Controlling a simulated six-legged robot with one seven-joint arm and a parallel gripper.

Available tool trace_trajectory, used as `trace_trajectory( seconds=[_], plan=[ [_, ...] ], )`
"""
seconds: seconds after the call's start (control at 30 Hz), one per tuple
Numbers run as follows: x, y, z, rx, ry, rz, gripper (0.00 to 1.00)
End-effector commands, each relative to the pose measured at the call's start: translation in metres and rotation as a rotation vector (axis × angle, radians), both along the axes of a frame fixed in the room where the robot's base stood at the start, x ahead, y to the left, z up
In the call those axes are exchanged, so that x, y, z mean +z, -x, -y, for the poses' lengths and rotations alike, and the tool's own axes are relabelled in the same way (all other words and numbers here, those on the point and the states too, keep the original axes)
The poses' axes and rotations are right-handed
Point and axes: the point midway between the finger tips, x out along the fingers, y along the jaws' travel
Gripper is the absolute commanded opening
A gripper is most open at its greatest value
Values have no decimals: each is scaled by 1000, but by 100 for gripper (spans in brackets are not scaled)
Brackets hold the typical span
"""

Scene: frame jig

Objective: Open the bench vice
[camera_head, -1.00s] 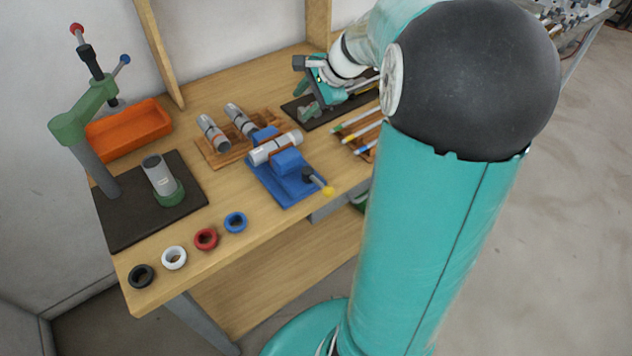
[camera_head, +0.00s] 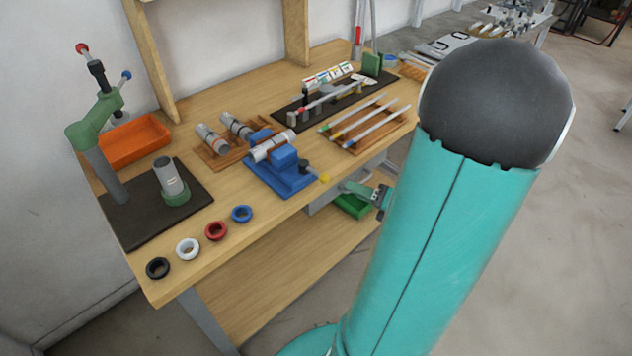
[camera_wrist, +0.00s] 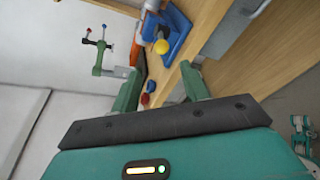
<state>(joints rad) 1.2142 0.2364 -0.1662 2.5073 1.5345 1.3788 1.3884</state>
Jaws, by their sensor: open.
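The blue bench vice (camera_head: 287,180) stands near the front edge of the wooden bench, with a silver cylinder (camera_head: 268,149) lying in its top; I cannot tell how tightly its jaws hold it. Its handle has a yellow knob (camera_head: 325,178) facing the front edge. The wrist view shows the vice (camera_wrist: 181,35) and the yellow knob (camera_wrist: 162,47) beyond my fingers. My gripper (camera_wrist: 163,84) is open and empty, its two green fingers apart. In the head view my gripper (camera_head: 352,187) is in front of the bench, right of the knob and apart from it; my arm partly hides it.
A green press (camera_head: 98,150) on a dark plate and an orange bin (camera_head: 132,140) stand at left. Several coloured rings, such as the red one (camera_head: 216,231), line the front edge. A wooden rack (camera_head: 219,157) holds more cylinders behind the vice. A grey drawer (camera_head: 330,202) hangs below the bench.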

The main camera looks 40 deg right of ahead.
Motion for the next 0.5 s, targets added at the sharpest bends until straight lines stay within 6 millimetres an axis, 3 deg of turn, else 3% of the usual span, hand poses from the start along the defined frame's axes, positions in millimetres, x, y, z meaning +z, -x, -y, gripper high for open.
trace_trajectory(
  seconds=[0.23, 0.5],
  plan=[
    [-4, -12, 4, -26, -28, 7, 45],
    [-15, -61, -1, -21, -26, 8, 45]
  ],
)
